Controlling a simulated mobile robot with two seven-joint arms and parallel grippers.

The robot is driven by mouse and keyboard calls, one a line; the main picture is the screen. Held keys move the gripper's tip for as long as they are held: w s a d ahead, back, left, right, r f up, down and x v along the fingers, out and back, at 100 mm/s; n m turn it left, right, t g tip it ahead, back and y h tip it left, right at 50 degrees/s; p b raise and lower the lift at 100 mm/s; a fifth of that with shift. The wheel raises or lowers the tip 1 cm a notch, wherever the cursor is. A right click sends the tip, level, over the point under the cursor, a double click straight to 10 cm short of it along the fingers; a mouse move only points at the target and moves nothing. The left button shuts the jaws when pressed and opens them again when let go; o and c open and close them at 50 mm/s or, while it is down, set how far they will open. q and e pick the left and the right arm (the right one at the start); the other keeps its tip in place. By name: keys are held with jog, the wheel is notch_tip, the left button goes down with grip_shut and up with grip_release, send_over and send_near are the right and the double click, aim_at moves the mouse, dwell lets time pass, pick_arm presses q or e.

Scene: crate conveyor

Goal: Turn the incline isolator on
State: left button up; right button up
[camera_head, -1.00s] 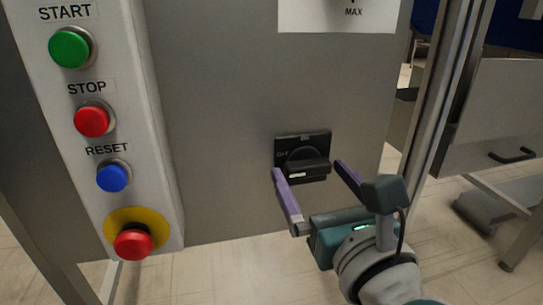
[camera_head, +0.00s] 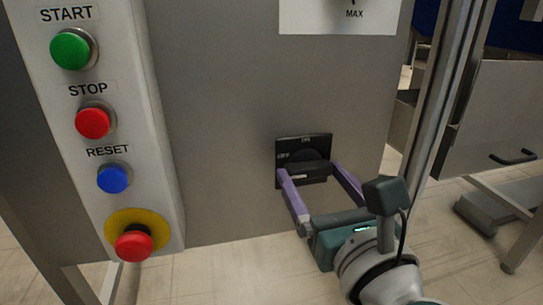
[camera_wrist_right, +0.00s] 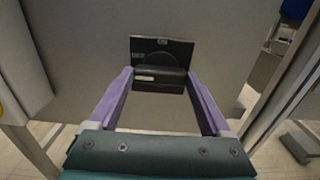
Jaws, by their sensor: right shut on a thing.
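The incline isolator is a black rotary switch on a dark square plate (camera_head: 316,140), fixed to the grey panel. Its handle (camera_head: 304,171) is a thick black bar lying horizontally, with a small pale label at its left end. The plate also shows in the right wrist view (camera_wrist_right: 162,43), with the handle (camera_wrist_right: 165,80) below its top markings. My right gripper (camera_head: 307,172) has its two purple fingers on either side of the handle, shut on its left and right ends; the fingertips (camera_wrist_right: 158,75) reach it in the right wrist view. My left gripper is not in view.
A control box at left carries a green START button (camera_head: 73,49), a red STOP button (camera_head: 94,122), a blue RESET button (camera_head: 114,178) and a red mushroom button (camera_head: 134,245) on yellow. A metal post (camera_head: 444,100) stands right of the panel.

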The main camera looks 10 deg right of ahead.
jog(key=m+b, duration=0.2)
jog(key=m, duration=0.2)
jog(key=shift+f, duration=0.1)
jog(key=m+b, duration=0.2)
jog(key=m, duration=0.3)
jog(key=m+b, duration=0.2)
jog(key=m, duration=0.5)
jog(key=shift+m, duration=0.8)
jog(key=shift+b, duration=0.3)
